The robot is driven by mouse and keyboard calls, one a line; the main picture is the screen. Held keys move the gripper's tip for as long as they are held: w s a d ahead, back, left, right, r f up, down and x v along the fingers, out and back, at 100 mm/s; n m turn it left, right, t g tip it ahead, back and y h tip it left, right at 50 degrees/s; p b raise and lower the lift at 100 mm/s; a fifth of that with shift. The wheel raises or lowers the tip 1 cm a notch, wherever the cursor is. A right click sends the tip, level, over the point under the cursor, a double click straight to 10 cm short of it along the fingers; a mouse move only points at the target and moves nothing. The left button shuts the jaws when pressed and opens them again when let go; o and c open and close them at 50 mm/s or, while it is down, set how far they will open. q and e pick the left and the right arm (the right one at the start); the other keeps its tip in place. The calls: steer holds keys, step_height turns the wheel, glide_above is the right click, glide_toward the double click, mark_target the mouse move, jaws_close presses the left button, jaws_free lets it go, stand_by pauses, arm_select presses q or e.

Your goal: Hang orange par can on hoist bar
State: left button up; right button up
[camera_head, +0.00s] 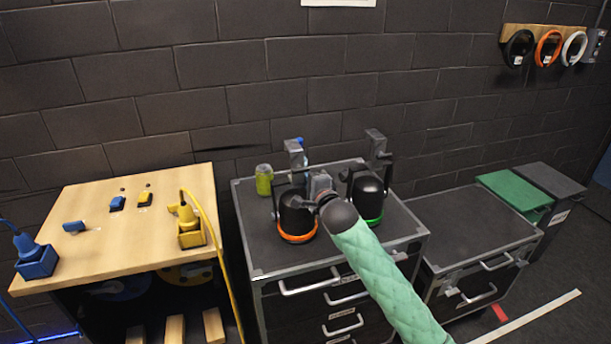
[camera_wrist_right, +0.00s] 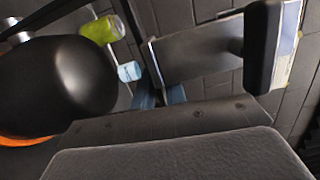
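The orange par can (camera_head: 297,217) is a black lamp with an orange rim. It stands rim down on the dark top of the middle cabinet, with a grey clamp (camera_head: 294,153) above it. My right gripper (camera_head: 319,184) is at the can's upper right, mostly hidden behind my wrist. In the right wrist view the black can body (camera_wrist_right: 55,85) fills the left side, and a grey plate (camera_wrist_right: 195,55) with a dark end crosses the upper middle. Whether the fingers touch anything is unclear. My left gripper is out of view. I see no hoist bar.
A green-rimmed par can (camera_head: 367,196) stands close on the right, with its own clamp. A yellow-green can (camera_head: 264,180) stands behind left. A wooden table (camera_head: 130,240) with blue and yellow plugs is at left. The lower cabinet top (camera_head: 465,228) at right is bare.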

steer(key=o, duration=0.4)
steer(key=shift+o, duration=0.2)
